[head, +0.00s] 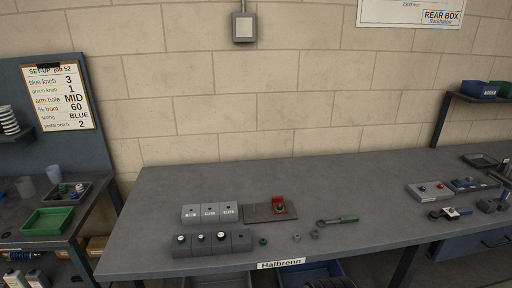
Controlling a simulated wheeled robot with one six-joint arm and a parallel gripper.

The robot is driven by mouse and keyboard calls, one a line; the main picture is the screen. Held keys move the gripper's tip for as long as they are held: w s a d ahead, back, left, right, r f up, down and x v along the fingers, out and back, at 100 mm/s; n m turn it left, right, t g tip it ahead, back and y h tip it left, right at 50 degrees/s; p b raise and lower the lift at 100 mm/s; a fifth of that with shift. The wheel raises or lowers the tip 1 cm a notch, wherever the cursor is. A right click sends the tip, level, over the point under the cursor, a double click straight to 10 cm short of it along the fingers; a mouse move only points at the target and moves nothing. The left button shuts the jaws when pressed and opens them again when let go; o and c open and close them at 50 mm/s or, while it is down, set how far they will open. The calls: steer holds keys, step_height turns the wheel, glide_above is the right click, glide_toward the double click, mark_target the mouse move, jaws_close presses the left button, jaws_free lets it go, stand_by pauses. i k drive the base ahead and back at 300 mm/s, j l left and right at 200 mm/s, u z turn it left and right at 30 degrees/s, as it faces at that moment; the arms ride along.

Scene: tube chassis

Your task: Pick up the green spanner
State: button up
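A spanner with a green handle (343,219) and a dark metal head lies flat on the grey workbench (300,180), near its front edge and right of the middle. Its head points left and its handle points right. Nothing lies on top of it. My gripper is not in view, so its distance from the spanner cannot be told.
Left of the spanner are a dark plate with a red part (278,200), grey blocks (210,213) and a row of knobs (212,243). Small nuts (297,237) lie just in front of it. Grey boxes (430,191) stand right. The bench's back middle is clear.

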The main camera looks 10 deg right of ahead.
mark_target(354, 219)
steer(key=i+l, duration=0.15)
steer(key=l, duration=0.2)
steer(key=i+l, duration=0.15)
steer(key=l, duration=0.2)
steer(key=i+l, duration=0.1)
steer(key=l, duration=0.25)
steer(key=i+l, duration=0.15)
steer(key=l, duration=0.2)
steer(key=i+l, duration=0.15)
steer(key=l, duration=0.25)
steer(key=i+l, duration=0.15)
steer(key=l, duration=0.2)
